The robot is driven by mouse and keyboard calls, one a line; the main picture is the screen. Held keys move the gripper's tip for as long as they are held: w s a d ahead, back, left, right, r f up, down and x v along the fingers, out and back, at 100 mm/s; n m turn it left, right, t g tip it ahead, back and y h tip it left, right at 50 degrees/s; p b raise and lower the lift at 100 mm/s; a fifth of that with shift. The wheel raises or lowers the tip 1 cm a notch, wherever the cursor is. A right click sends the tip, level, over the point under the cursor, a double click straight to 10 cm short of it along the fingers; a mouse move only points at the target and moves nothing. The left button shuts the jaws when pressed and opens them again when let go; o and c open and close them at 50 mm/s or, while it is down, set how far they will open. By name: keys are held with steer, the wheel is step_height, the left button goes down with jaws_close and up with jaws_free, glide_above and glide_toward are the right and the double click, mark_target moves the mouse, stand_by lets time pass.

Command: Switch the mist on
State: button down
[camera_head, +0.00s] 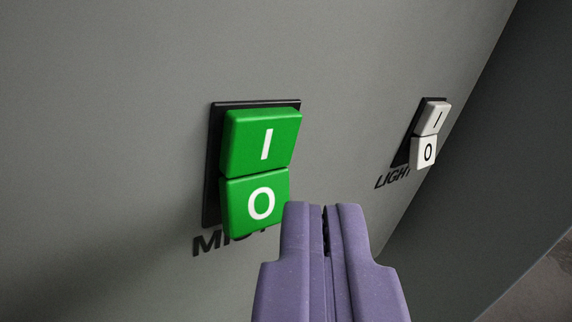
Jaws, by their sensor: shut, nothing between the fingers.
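The mist switch (260,165) is a green rocker on a black plate on a grey wall panel. Its upper half is marked "I" and its lower half "O", and the two halves meet at an angle. The label below it is partly hidden by my gripper; the letters "MI" show. My gripper (325,208) is purple, with its fingers shut together and nothing between them. Its tips are in front of the panel, just right of and below the "O" half in the picture. I cannot tell whether they touch the switch.
A smaller white rocker switch (429,135) labelled "LIGHT" is on the same panel to the right. The panel (120,70) is bare to the left and above. Its edge runs diagonally at the right, with a darker surface (500,190) beyond.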

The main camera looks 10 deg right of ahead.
steer(key=shift+s+d+f+b, duration=0.3)
steer(key=shift+s+d, duration=0.15)
steer(key=shift+s, duration=0.2)
steer(key=shift+s+d+f+b, duration=0.3)
steer(key=shift+s+d, duration=0.1)
steer(key=shift+s, duration=0.2)
steer(key=shift+s+d+f+b, duration=0.2)
steer(key=shift+s+d+f, duration=0.1)
steer(key=shift+s+d, duration=0.25)
steer(key=shift+s+a, duration=0.1)
steer(key=w+r+n+y+b, duration=0.1)
steer(key=w+r+y, duration=0.15)
steer(key=r, duration=0.45)
steer(key=w+r+y+b, duration=0.1)
steer(key=w+r, duration=0.2)
steer(key=r, duration=0.4)
steer(key=s+d+r+y+b, duration=0.1)
steer(key=s+d+r, duration=0.1)
steer(key=r, duration=0.8)
steer(key=s+d+r, duration=0.1)
steer(key=r, duration=0.8)
steer(key=s+d+r+m+g+h+b, duration=0.1)
steer(key=s+d+r, duration=0.4)
steer(key=s+r, duration=0.4)
steer(key=s+d+r+m+g+h, duration=0.1)
steer(key=s+d+r, duration=0.3)
steer(key=s+r, duration=0.5)
steer(key=s, duration=0.3)
steer(key=shift+d+r+b, duration=0.15)
steer(key=shift+d+b, duration=0.25)
